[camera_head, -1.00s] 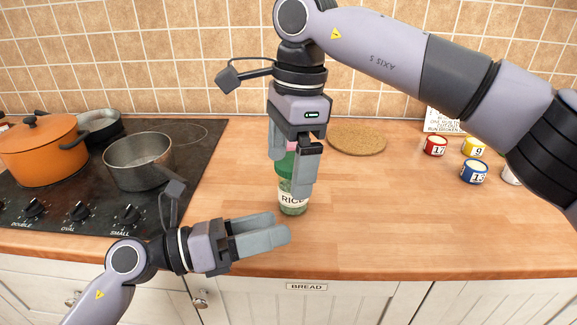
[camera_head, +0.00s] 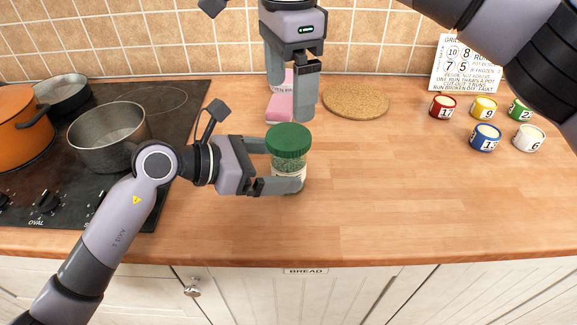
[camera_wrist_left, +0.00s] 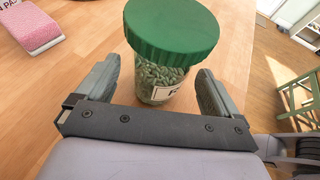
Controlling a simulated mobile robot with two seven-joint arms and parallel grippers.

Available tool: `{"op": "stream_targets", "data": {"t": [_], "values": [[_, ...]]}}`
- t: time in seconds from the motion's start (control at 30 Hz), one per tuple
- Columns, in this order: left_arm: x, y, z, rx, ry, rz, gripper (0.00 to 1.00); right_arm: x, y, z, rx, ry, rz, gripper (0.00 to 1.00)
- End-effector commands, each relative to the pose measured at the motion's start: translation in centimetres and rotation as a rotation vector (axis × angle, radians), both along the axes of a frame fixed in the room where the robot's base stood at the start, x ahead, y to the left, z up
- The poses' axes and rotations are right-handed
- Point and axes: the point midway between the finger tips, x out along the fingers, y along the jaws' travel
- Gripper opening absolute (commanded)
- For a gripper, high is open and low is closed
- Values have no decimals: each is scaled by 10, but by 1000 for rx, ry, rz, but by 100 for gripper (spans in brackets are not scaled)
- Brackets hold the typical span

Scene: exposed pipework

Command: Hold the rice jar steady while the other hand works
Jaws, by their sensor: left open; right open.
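The rice jar (camera_head: 288,158) is clear with a green lid (camera_head: 288,139) and stands upright on the wooden counter. My left gripper (camera_head: 286,165) is open, with one finger on each side of the jar; part of the jar is hidden behind the near finger. In the left wrist view the jar (camera_wrist_left: 163,84) stands between the spread fingers (camera_wrist_left: 155,88), with a gap visible on the right side. My right gripper (camera_head: 290,92) is open and points down, above and behind the jar, apart from the lid.
A pink packet (camera_head: 283,103) is behind the right gripper, and a cork mat (camera_head: 356,101) lies to its right. Several numbered tins (camera_head: 485,137) stand at the right by a printed sign (camera_head: 466,63). A hob with a steel pan (camera_head: 108,138) and an orange pot (camera_head: 22,125) is at left. The front right counter is clear.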

Motion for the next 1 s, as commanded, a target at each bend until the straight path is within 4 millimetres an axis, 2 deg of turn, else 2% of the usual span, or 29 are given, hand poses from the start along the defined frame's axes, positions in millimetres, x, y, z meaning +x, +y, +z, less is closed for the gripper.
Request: {"op": "stream_targets", "data": {"t": [0.17, 0.47, 0.7, 0.77, 1.0], "values": [[5, -11, -5, -1, 0, 0, 95, 0, 0, 0, 1, 0, 0, 98], [5, -13, -6, -1, 0, 0, 95, 0, 0, 0, 1, 0, 0, 98], [5, -13, -5, -1, 0, 0, 17, 0, 0, 0, 1, 0, 0, 98], [5, -13, -5, -1, 0, 0, 0, 0, 0, 0, 1, 0, -1, 98], [5, -13, -5, -1, 0, 0, 0, 0, 0, 0, 1, 0, -130, 98]]}}
